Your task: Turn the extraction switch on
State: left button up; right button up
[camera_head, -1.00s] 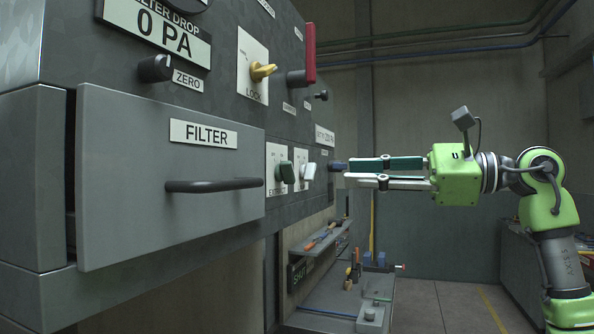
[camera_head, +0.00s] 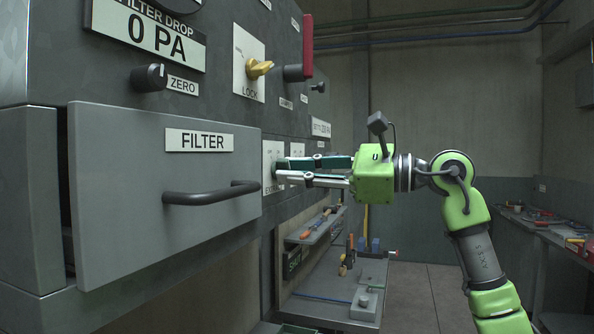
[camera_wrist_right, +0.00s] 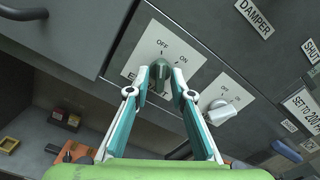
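The extraction switch is a dark green knob (camera_wrist_right: 161,74) on a white plate (camera_wrist_right: 143,48) marked OFF and ON, its lower label partly hidden. The knob's ridge seems to point nearer OFF than ON. In the head view the plate (camera_head: 267,156) shows right of the filter drawer. My right gripper (camera_head: 277,170) comes from the right, its fingertips at the plate. In the right wrist view its fingers (camera_wrist_right: 162,77) stand apart on either side of the knob, with no clear grip on it. My left gripper is not in view.
A white knob (camera_wrist_right: 222,113) with its own OFF/ON plate sits close beside the right finger. The filter drawer (camera_head: 150,215), with a black handle (camera_head: 212,194), juts out to the left. A yellow lock knob (camera_head: 259,68) is above. A bench (camera_head: 335,290) with tools stands below.

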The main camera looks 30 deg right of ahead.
grip_shut()
jog(key=shift+m, duration=0.3)
jog(key=shift+m+p, duration=2.25)
jog(key=shift+m, duration=3.45)
